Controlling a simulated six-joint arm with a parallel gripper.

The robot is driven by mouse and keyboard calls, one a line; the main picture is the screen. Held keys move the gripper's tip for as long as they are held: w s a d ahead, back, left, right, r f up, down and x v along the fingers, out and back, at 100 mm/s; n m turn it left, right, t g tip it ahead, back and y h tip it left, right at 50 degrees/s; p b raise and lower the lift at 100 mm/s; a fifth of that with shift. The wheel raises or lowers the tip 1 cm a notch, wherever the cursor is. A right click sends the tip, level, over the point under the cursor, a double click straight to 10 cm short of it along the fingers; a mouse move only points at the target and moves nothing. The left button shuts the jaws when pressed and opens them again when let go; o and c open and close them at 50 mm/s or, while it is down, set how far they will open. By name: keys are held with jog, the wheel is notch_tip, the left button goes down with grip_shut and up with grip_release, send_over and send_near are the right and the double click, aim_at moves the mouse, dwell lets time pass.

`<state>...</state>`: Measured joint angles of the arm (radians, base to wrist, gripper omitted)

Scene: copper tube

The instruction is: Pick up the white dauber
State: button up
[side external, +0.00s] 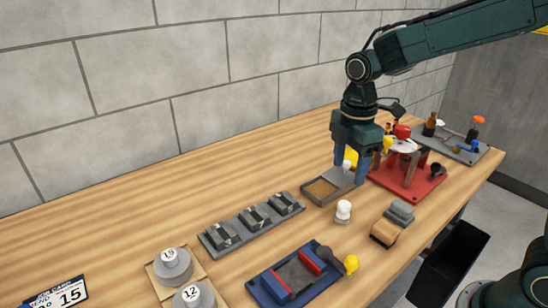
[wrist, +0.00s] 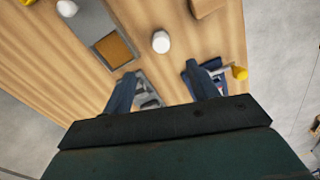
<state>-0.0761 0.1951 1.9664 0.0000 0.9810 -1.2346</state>
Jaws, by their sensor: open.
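A small white, round-topped piece (side external: 343,211) stands upright on the wooden table, and it also shows in the wrist view (wrist: 161,41). A second white knob (side external: 347,165) is at the grey end of a shallow tray (side external: 329,202) with a brown pad, and it shows at the upper left of the wrist view (wrist: 67,8). I cannot tell for certain which of the two is the dauber. My gripper (side external: 349,173) points down above the tray area, open and empty. In the wrist view its fingers (wrist: 161,80) are well apart and touch neither white piece.
A red board (side external: 425,190) with tools is behind the gripper. Grey blocks (side external: 254,216) sit in a row to the left. A blue-and-red vise (side external: 295,275) with a yellow-ended tool is in front. A tan-and-grey block (side external: 384,233) is near the table's edge.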

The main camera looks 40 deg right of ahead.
aim_at(343, 204)
jog(key=shift+f, duration=3.95)
jog(key=shift+f, duration=0.1)
jog(key=shift+s+f, duration=0.15)
jog(key=shift+f, duration=2.35)
jog(key=c, duration=1.1)
